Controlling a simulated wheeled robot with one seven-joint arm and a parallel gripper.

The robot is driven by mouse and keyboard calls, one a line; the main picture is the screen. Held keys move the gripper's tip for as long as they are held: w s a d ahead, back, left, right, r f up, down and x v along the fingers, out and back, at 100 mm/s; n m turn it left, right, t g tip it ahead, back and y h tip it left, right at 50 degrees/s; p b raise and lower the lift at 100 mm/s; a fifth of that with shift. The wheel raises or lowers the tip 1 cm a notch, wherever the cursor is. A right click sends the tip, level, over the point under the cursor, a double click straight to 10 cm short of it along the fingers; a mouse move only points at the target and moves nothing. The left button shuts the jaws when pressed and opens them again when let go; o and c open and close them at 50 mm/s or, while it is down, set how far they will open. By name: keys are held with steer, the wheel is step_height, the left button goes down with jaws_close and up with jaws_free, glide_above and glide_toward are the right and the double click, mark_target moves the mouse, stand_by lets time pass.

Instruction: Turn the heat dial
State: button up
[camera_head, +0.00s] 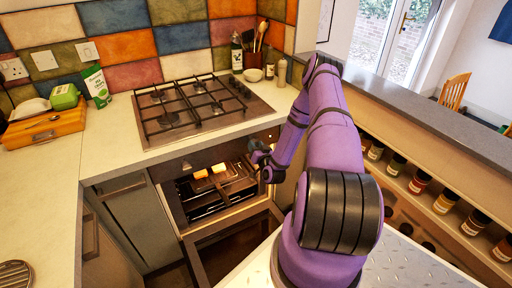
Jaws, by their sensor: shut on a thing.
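The oven (200,216) is built in under the hob, with a dark control panel (214,158) along its top front edge. My gripper (257,153) is at the right part of this panel, at the end of my purple arm. It is shut on what appears to be the heat dial. The dial itself is small and mostly hidden by the fingers, so its angle cannot be told. The oven door (232,252) is open and folded down. Inside, two light pieces of food (210,171) sit on a rack in the lit cavity.
A gas hob (165,131) lies on the counter above the oven. A wooden bread box (45,128) and a green carton (96,87) stand at left. A bottle (237,55), utensils and a bowl (253,75) are at the back. A spice shelf (443,203) is at right.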

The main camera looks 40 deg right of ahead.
steer(key=m+g, duration=0.1)
steer(key=m, duration=0.5)
steer(key=shift+m, duration=0.3)
steer(key=m, duration=0.5)
steer(key=m+y, duration=0.1)
steer(key=m, duration=0.4)
steer(key=shift+s+g, duration=0.1)
steer(key=shift+g, duration=0.2)
steer(key=m, duration=0.5)
steer(key=shift+r+m+y, duration=0.1)
steer(key=shift+m+y, duration=0.3)
steer(key=o, duration=0.9)
steer(key=shift+d, duration=0.1)
steer(key=v, duration=1)
steer(key=shift+s, duration=0.35)
